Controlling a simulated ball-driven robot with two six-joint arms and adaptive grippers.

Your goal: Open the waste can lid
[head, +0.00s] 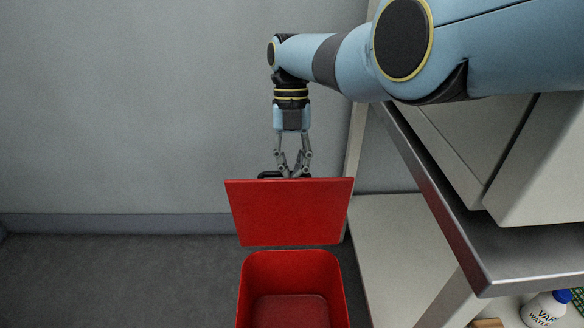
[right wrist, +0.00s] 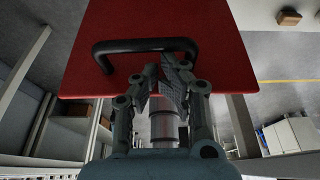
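The red waste can (head: 245,290) stands on the floor in the head view, its mouth uncovered and its inside visible. Its red lid (head: 290,212) is raised, tilted up behind the mouth. It also shows in the right wrist view (right wrist: 220,50), with a black bar handle (right wrist: 145,45) on its outer face. My right gripper (head: 293,172) reaches down behind the lid's upper edge. Its fingertips (right wrist: 167,65) are at the handle; whether they are closed around the bar is not clear. My left gripper is not in view.
A metal-edged counter (head: 480,250) stands to the right, with a pale lower shelf (head: 390,250) beside the can. A white bottle with a blue cap (head: 545,309) is at bottom right. A grey wall is behind; the floor (head: 110,275) at left is clear.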

